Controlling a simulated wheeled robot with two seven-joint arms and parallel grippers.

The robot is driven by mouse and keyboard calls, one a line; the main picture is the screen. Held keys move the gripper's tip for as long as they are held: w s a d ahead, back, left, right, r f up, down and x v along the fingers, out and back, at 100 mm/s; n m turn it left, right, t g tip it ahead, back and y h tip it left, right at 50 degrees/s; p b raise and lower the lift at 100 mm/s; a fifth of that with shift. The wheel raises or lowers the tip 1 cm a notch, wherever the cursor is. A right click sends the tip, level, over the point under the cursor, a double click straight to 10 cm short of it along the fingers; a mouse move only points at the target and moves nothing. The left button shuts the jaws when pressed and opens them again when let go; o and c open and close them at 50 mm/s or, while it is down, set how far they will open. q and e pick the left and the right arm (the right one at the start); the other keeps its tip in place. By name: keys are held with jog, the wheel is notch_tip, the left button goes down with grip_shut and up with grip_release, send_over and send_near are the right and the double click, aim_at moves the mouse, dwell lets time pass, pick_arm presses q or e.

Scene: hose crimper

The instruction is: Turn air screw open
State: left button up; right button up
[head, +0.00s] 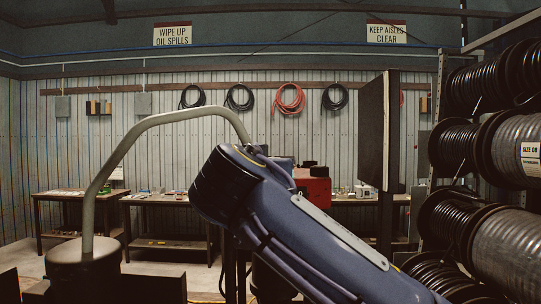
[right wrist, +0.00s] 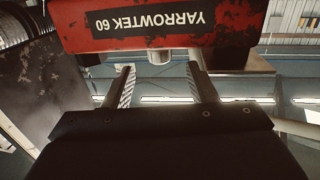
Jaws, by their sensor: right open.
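The red crimper body (right wrist: 165,22) fills the top of the right wrist view, its YARROWTEK 60 lettering upside down and its paint worn. Part of it also shows in the head view (head: 316,189), behind my right arm. A short pale round stub (right wrist: 159,57) sticks out at the body's edge; I cannot tell for sure whether it is the air screw. My right gripper (right wrist: 159,68) is open, its ridged fingers on either side of the stub in the picture, with no visible contact. In the head view my arm hides this gripper. My left gripper is not in view.
A dark upright panel (head: 378,130) stands right of the crimper. Hose reels (head: 455,147) fill the rack at the right edge. Workbenches (head: 160,199) line the back wall, below hanging hose coils (head: 289,98). A grey-beige curved tube (head: 150,121) arches across the left.

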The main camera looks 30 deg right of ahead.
jog(key=shift+s+a+r+p, duration=0.2)
jog(key=shift+s+p, duration=0.2)
jog(key=shift+p, duration=0.4)
jog(key=p+x, duration=0.2)
jog(key=x, duration=0.4)
jog(key=shift+r, duration=0.1)
jog(key=shift+x, duration=0.8)
jog(key=c, duration=1)
jog(key=shift+o, duration=0.2)
jog(key=shift+a+m+h+p, duration=0.2)
jog(key=shift+m+h+p, duration=0.1)
jog(key=shift+h+p, duration=0.1)
jog(key=shift+g+h, duration=0.3)
jog(key=shift+g, duration=0.1)
jog(key=shift+d, duration=0.1)
